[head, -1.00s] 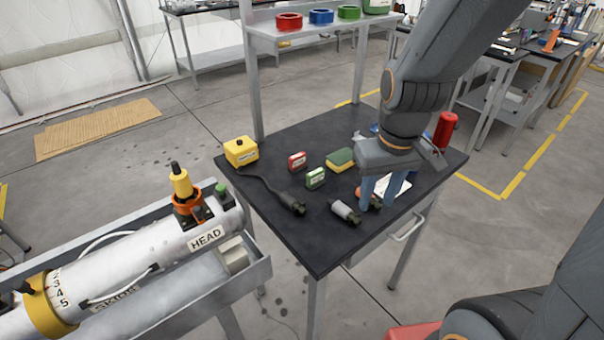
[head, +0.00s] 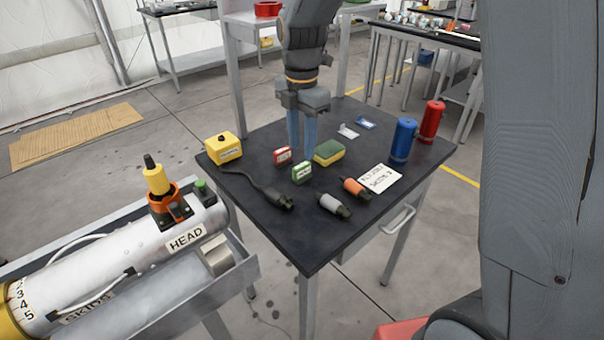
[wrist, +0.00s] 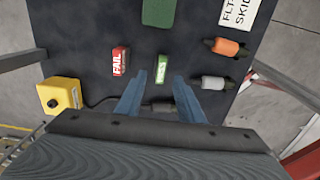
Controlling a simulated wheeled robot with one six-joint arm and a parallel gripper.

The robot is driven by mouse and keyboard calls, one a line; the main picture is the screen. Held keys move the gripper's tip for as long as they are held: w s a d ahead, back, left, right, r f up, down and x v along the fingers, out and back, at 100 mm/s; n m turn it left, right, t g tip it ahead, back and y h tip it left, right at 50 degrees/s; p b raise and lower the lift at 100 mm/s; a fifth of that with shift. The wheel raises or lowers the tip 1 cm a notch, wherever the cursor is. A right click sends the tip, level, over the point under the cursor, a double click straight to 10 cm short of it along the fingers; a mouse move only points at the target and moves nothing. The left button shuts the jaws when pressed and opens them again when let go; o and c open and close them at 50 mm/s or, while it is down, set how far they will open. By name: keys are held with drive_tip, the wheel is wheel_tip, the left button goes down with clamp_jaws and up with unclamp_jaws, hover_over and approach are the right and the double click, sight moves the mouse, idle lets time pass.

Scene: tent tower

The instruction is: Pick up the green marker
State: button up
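The green marker (head: 302,174) is a small green block with a white label, standing on the dark tabletop. In the wrist view the green marker (wrist: 163,69) shows just beyond and between the fingertips. My gripper (head: 301,154) points down, with its two blue fingers close to the green marker in the head view. In the wrist view my gripper (wrist: 160,79) has its fingers apart with nothing held between them. I cannot tell how high the tips are above the table. A red marker (head: 283,155) with a white label stands just left of the green one.
A green-yellow sponge (head: 328,152) lies close right of the gripper. A grey connector (head: 333,204), an orange connector (head: 355,187) and a black cable plug (head: 274,196) lie nearer the front. A yellow box (head: 223,149) is at left, blue (head: 403,140) and red (head: 432,121) cylinders at right.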

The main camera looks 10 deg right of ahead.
sight(303, 165)
drive_tip(key=shift+d+f+p, duration=0.1)
drive_tip(key=shift+f+p, duration=1)
drive_tip(key=shift+f, duration=2.45)
clamp_jaws()
